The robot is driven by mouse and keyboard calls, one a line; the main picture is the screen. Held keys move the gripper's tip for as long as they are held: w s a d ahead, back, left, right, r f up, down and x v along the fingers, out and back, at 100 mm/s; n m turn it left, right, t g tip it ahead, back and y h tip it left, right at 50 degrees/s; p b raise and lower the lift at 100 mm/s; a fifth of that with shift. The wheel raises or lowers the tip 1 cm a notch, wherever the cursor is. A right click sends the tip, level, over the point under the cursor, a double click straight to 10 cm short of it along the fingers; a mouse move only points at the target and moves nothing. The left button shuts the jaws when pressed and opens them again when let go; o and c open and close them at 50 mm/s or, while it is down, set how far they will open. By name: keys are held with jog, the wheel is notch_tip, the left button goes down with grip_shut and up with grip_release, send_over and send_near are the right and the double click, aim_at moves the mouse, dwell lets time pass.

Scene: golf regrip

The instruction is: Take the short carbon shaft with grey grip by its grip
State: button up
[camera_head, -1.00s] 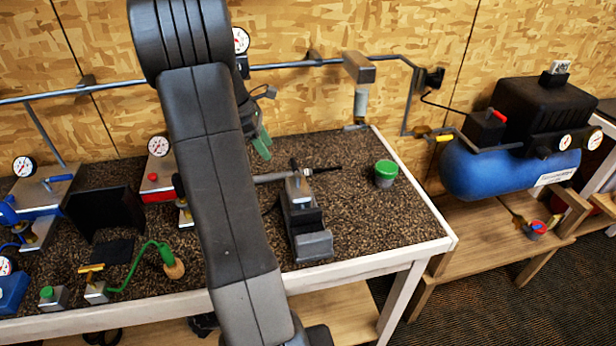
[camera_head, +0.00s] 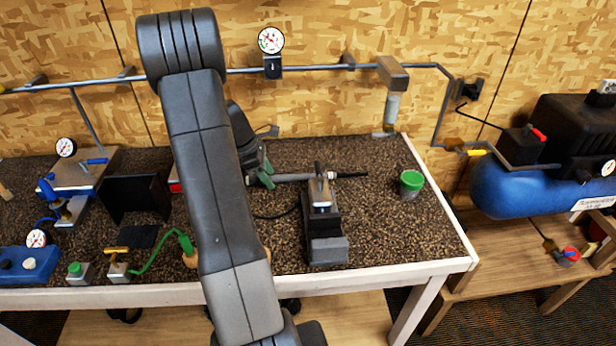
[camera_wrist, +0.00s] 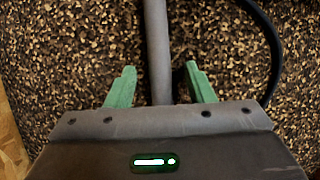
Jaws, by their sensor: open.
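The short carbon shaft lies level in a clamp (camera_head: 325,225) on the bench. Its grey grip (camera_head: 293,177) sticks out to the left of the clamp and its dark thin end (camera_head: 350,174) to the right. My gripper (camera_head: 263,176) is at the grip's left part in the head view. In the wrist view, the grey grip (camera_wrist: 157,45) runs up the picture between the two green fingers of my gripper (camera_wrist: 160,72). They are open, with a gap on each side of the grip. The grip's near end is hidden behind the gripper body.
A green-lidded jar (camera_head: 411,184) stands right of the clamp. A dark cable (camera_wrist: 272,50) curves beside the grip. A pipe (camera_head: 320,67) with a gauge (camera_head: 271,40) runs along the wall. Blue and black fixtures fill the bench's left; its right front is clear.

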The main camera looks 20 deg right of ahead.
jog(key=shift+c, duration=0.2)
grip_shut()
jog(key=shift+r, duration=0.15)
notch_tip(320, 180, up, 10)
jog(key=shift+b, duration=0.45)
